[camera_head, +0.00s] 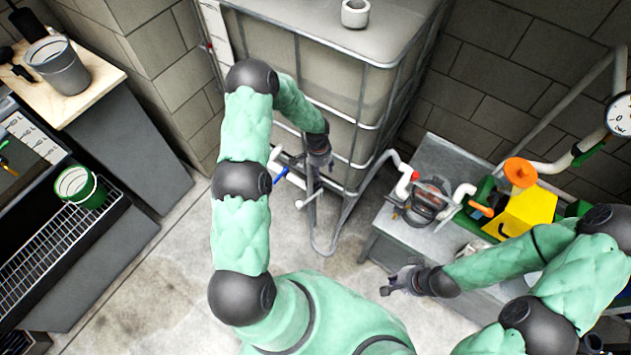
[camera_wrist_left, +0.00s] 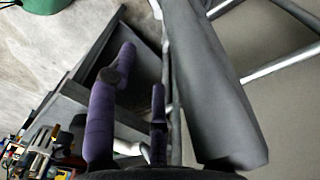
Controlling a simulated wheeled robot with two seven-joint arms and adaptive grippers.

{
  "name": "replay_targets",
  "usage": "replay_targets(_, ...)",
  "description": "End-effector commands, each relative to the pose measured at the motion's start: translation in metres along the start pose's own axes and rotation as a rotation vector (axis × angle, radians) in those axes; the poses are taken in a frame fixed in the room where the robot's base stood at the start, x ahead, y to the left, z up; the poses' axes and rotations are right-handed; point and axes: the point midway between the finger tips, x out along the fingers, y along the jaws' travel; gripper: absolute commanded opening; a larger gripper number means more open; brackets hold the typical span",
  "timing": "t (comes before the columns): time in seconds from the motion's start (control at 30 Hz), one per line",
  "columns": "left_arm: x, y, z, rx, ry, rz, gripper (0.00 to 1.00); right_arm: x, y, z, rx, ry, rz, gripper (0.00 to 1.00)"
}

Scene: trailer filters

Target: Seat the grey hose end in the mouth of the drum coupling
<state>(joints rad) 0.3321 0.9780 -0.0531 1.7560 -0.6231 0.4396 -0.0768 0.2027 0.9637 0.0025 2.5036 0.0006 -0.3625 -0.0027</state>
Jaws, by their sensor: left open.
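My left gripper (camera_head: 318,160) is beside the caged tank, near a white outlet with a blue handle (camera_head: 280,175). In the left wrist view its purple fingers (camera_wrist_left: 143,75) are apart with nothing between them. A broad dark-grey piece (camera_wrist_left: 208,85) runs close along the right of the fingers; I cannot tell whether it is the hose. A dark round unit with white pipe ends (camera_head: 425,203) sits on the grey bench; I cannot tell whether it is the drum coupling. I cannot clearly pick out the grey hose end. My right gripper (camera_head: 397,282) is open and empty in front of the bench.
The caged tank (camera_head: 345,85) stands at the back middle with a white cup (camera_head: 355,13) on top. The grey bench (camera_head: 400,232) holds a yellow and orange device (camera_head: 525,205). A gauge (camera_head: 619,115) is at far right. A green-white bucket (camera_head: 80,187) is left. Floor at lower left is clear.

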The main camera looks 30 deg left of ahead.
Motion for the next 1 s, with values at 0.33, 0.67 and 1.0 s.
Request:
replay_targets(0.33, 0.012, -0.044, -0.004, 0.033, -0.037, -0.076, 0.51, 0.007, 0.002, 0.0, -0.001, 0.0, 0.0, 0.0)
replay_targets(0.67, 0.042, -0.047, -0.004, 0.032, -0.033, -0.077, 0.51, 0.015, 0.005, -0.001, 0.0, 0.0, 0.0, 0.0)
replay_targets(1.0, 0.084, -0.051, 0.004, 0.031, -0.033, -0.075, 0.51, 0.032, 0.011, -0.001, 0.0, 0.0, 0.0, 0.0)
